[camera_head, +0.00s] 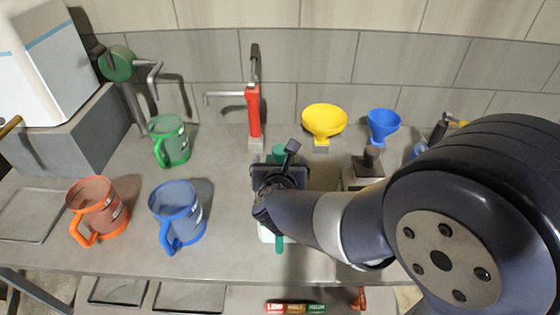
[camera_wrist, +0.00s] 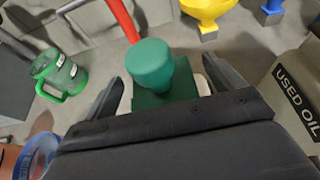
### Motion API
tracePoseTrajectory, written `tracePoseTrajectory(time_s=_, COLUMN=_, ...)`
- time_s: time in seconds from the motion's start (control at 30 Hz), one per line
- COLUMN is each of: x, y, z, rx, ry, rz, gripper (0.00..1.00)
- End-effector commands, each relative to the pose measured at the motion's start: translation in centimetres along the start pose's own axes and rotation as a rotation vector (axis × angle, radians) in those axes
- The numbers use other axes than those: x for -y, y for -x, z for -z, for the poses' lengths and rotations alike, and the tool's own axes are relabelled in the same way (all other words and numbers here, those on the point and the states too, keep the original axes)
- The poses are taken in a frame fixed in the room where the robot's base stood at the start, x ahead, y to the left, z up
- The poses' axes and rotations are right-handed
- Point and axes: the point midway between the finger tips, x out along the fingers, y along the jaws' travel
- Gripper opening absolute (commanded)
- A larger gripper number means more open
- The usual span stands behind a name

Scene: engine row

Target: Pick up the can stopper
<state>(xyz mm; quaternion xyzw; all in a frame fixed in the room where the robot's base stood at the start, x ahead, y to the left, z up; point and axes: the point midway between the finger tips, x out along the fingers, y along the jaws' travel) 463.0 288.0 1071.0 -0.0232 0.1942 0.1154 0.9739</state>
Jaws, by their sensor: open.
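The can stopper (camera_wrist: 153,68) is a green, round-topped knob standing upright on a dark green base in the wrist view. In the head view only a small green part of it (camera_head: 280,151) shows behind my gripper. My gripper (camera_wrist: 163,90) is open, with one finger on each side of the stopper and visible gaps between. The fingers do not appear to touch it. In the head view my gripper (camera_head: 281,165) covers most of the stopper and what lies under it.
Green (camera_head: 168,142), orange (camera_head: 97,208) and blue (camera_head: 177,213) jugs stand left on the grey bench. A red pump (camera_head: 254,112) stands behind my gripper. Yellow (camera_head: 324,121) and blue (camera_head: 383,125) funnels stand behind right. A used-oil container (camera_wrist: 296,98) is close on the right.

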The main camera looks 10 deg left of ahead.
Motion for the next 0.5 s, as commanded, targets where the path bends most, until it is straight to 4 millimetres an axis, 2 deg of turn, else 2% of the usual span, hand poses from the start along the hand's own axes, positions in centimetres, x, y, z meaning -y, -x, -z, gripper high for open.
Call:
tracePoseTrajectory(time_s=0.2, x=0.0, y=-1.9, z=-0.1, rx=0.0, ry=0.0, rz=0.001, gripper=0.89)
tracePoseTrajectory(time_s=0.5, x=0.0, y=-2.1, z=0.0, rx=0.0, ry=0.0, rz=-0.001, gripper=0.87)
